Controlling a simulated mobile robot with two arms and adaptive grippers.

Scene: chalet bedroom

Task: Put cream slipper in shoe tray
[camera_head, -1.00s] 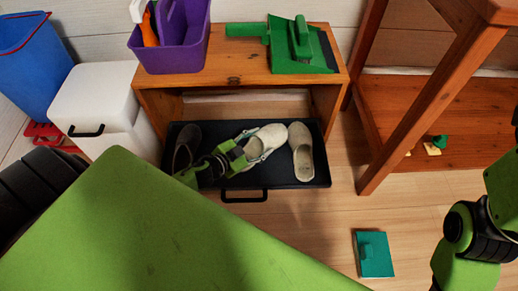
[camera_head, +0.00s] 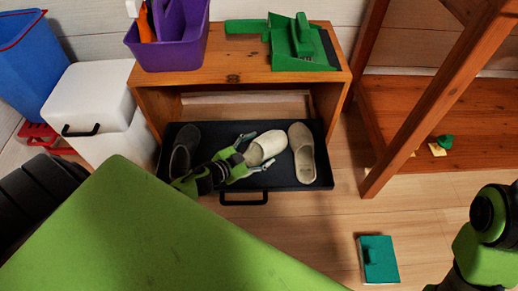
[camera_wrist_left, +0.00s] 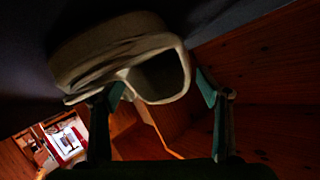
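The cream slipper (camera_head: 266,147) lies in the black shoe tray (camera_head: 285,180), in the middle. My left gripper (camera_head: 257,153) reaches in from the left at the slipper's left end. Its fingers are spread, one on each side of the slipper. In the left wrist view the slipper (camera_wrist_left: 125,55) shows its dark opening ahead of the parted fingers (camera_wrist_left: 158,92). A beige slipper (camera_head: 303,155) lies right of it in the tray, and a dark grey shoe (camera_head: 184,148) lies at the left. Only links of my right arm show at the right edge; its gripper is outside the picture.
The tray sits at the front of a low wooden bench (camera_head: 232,70) bearing a purple caddy (camera_head: 175,52) and green dustpan (camera_head: 300,50). A white bin (camera_head: 98,105) stands left, a wooden frame (camera_head: 432,105) right. A teal box (camera_head: 378,260) lies on otherwise clear floor in front.

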